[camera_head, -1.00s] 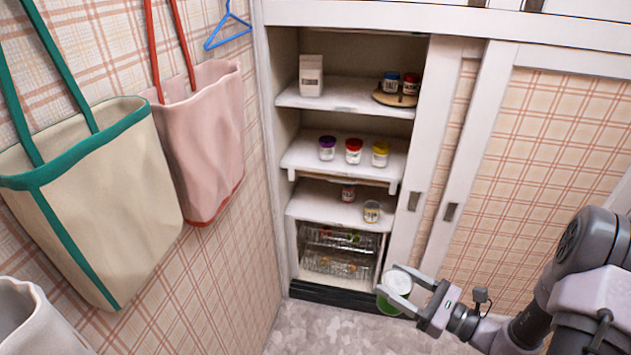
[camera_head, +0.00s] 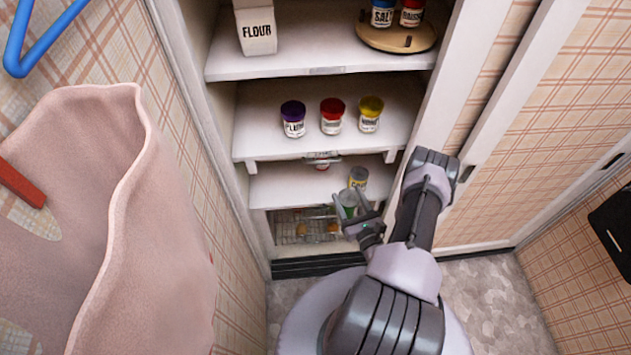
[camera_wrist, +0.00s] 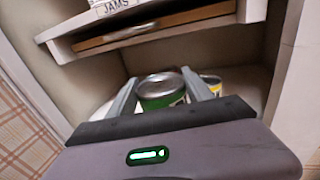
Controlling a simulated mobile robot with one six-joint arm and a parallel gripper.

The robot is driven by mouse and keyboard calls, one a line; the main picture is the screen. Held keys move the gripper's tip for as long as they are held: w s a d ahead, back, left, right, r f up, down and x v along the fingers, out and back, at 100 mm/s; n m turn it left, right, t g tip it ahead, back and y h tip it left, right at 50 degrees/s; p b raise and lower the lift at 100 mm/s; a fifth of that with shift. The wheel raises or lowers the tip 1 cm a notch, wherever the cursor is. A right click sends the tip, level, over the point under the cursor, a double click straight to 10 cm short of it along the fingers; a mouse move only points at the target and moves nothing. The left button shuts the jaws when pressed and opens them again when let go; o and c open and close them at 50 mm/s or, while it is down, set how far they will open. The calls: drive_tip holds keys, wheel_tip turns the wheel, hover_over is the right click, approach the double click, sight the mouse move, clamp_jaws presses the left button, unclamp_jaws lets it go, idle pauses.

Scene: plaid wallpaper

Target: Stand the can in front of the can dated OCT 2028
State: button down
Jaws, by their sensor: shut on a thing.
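My gripper (camera_head: 349,208) is shut on a green can (camera_head: 348,197) with a silver lid, at the front of the lower shelf. In the wrist view the green can (camera_wrist: 160,92) is upright or nearly so between the fingers. I cannot tell whether its base touches the shelf. A can with a yellow label (camera_head: 358,178) stands on that shelf just behind the held can; it also shows right of the held can in the wrist view (camera_wrist: 211,82). No date is readable.
The lower shelf (camera_head: 290,188) has bare room at left. The middle shelf (camera_head: 262,135) above it holds purple-, red- and yellow-lidded jars. Flour (camera_head: 256,27) and a turntable (camera_head: 392,35) are higher. Wire baskets sit below. A sliding door edge (camera_head: 440,110) is at right.

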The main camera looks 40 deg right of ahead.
drive_tip(key=shift+s+d+f+m+g+h+b, duration=0.1)
drive_tip(key=shift+d+f+m+g+h+b, duration=0.15)
drive_tip(key=shift+f, duration=0.35)
drive_tip(key=shift+d+f+m+g+h+b, duration=0.15)
drive_tip(key=shift+d+f+h, duration=0.15)
drive_tip(key=shift+f, duration=0.3)
drive_tip(key=w+f+b, duration=0.1)
drive_tip(key=w+b, duration=0.2)
drive_tip(key=w, duration=0.2)
drive_tip(key=w+d+f+b, duration=0.1)
drive_tip(key=w+f+b, duration=0.1)
drive_tip(key=w, duration=0.3)
drive_tip(key=w+f+b, duration=0.2)
drive_tip(key=w+b, duration=0.1)
drive_tip(key=w, duration=0.2)
drive_tip(key=shift+d+b, duration=0.35)
drive_tip(key=shift+d, duration=0.05)
drive_tip(key=shift+r, duration=0.25)
drive_tip(key=shift+f, duration=0.2)
drive_tip(key=shift+c, duration=2.1)
unclamp_jaws()
drive_tip(key=shift+r, duration=0.1)
